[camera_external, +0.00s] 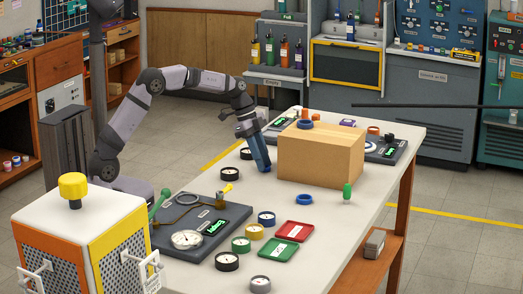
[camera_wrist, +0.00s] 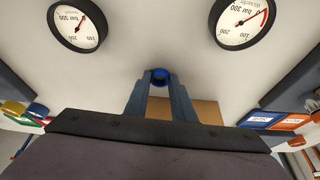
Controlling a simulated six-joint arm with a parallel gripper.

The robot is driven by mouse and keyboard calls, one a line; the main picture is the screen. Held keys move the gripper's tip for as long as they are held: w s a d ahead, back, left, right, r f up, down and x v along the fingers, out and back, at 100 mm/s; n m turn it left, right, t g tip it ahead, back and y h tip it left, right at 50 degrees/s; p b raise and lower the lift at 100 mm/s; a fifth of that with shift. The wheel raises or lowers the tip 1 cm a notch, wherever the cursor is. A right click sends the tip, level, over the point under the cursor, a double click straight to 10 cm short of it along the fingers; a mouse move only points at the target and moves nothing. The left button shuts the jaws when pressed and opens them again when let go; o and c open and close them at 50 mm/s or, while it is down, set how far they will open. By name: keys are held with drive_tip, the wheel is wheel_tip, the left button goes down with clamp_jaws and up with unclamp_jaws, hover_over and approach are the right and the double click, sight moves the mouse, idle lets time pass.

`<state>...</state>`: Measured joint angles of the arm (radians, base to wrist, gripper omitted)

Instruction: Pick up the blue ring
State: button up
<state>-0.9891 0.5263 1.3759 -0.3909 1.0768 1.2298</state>
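My gripper (camera_external: 262,168) points down over the table, just left of the cardboard box. Its two blue-grey fingers are apart in the wrist view (camera_wrist: 159,75). A dark blue ring (camera_wrist: 159,77) sits between the fingertips and about fills the gap; I cannot tell whether the fingers press on it. The fingers hide this ring in the external view.
The cardboard box (camera_external: 320,158) stands close beside the fingers. Black-rimmed gauges (camera_external: 229,173) lie left of the gripper. A grey panel (camera_external: 165,232), coloured gauges (camera_external: 241,245) and red (camera_external: 294,231) and green (camera_external: 279,250) trays lie nearer.

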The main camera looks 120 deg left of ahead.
drive_tip(key=shift+r, duration=0.1)
wheel_tip(320, 180, up, 10)
drive_tip(key=s+d+n, duration=0.2)
drive_tip(key=s+d+f+n+y+p, duration=0.1)
drive_tip(key=s+d+n, duration=0.1)
drive_tip(key=d, duration=0.1)
drive_tip(key=s+d+f+n+y, duration=0.1)
drive_tip(key=d+n, duration=0.1)
drive_tip(key=d, duration=0.1)
drive_tip(key=shift+s+n+g, duration=0.3)
drive_tip(key=shift+s+g, duration=0.1)
drive_tip(key=shift+s+d+n+y+p, duration=0.15)
drive_tip(key=shift+d+n+y+p, duration=0.15)
drive_tip(key=shift+p, duration=0.25)
drive_tip(key=w+a+r+p, duration=0.5)
drive_tip(key=w+r+p, duration=0.3)
drive_tip(key=w+p, duration=0.4)
drive_tip(key=w+a+r+m+p, duration=0.1)
drive_tip(key=w+a+r+p, duration=0.4)
drive_tip(key=w+r+p, duration=0.4)
drive_tip(key=shift+w+m+p, duration=0.3)
drive_tip(key=shift+w+p, duration=1.7)
drive_tip(key=shift+p, duration=1.15)
